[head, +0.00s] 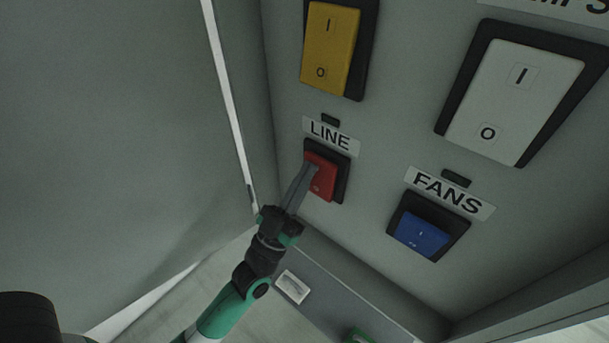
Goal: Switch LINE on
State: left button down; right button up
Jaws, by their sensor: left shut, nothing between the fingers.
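The LINE switch is a small red rocker (323,186) in a black frame, below the LINE label (331,135) on the grey panel. A small dark indicator (330,120) sits above the label and looks unlit. My left gripper (306,168) is shut and empty. Its fingertips are at the upper left part of the red rocker and hide some of it. I cannot tell whether they touch it. My right gripper does not show.
A yellow rocker (331,48) is above LINE. A blue rocker (420,236) under the FANS label (448,193) is to the right. A large white rocker (515,98) is at upper right. A grey side wall (120,120) stands left. A small white plate (292,287) lies below.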

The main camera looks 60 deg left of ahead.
pick_arm(q)
jog(key=shift+s, duration=0.1)
dwell(0.8)
jog(key=s+d+r+b+v, duration=0.1)
jog(key=r+b+v, duration=0.1)
jog(key=v, duration=1)
jog(key=shift+s+f+b, duration=0.2)
jog(key=shift+s+b, duration=0.45)
jog(key=shift+b, duration=0.2)
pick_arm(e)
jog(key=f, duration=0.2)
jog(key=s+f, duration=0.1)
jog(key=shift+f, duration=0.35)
pick_arm(q)
jog(key=shift+r, duration=0.1)
